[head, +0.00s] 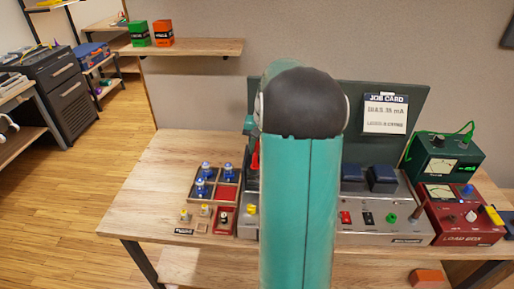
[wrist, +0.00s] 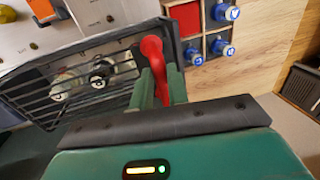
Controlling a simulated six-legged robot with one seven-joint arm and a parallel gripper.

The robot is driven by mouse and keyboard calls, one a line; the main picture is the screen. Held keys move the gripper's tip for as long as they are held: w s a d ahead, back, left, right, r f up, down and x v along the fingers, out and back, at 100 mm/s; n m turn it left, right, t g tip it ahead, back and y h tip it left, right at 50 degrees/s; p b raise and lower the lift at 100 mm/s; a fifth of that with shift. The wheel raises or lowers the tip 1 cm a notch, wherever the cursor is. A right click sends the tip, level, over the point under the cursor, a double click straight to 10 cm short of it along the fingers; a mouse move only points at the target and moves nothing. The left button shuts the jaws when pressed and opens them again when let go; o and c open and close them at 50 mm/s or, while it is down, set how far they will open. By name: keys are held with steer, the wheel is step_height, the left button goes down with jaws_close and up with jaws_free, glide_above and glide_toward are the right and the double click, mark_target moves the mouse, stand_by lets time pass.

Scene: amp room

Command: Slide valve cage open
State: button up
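The valve cage (wrist: 28,92) is a dark barred frame at the left of the wrist view. Round pale and dark valve tops (wrist: 103,72) show behind its bars. A red handle (wrist: 152,48) stands at the cage's right end. My gripper (wrist: 162,84) has its two green fingers on either side of this handle, with the red part filling the gap between them. In the head view my arm covers most of the cage; a bit of red (head: 255,158) shows at its left edge.
A compartment tray (head: 228,193) with blue-topped valves stands left of the amp. The amp chassis (head: 385,222), a red load box (head: 462,218) and a green meter (head: 445,160) stand to the right. A job card (head: 386,113) hangs behind. The table's left end is clear.

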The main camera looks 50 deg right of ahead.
jaws_close()
steer(key=shift+s, duration=0.1)
steer(key=s+d, duration=1.7)
steer(key=s, duration=0.4)
steer(key=shift+s+d, duration=0.3)
steer(key=shift+s, duration=0.1)
steer(key=shift+r, duration=0.1)
steer(key=o, duration=0.6)
jaws_free()
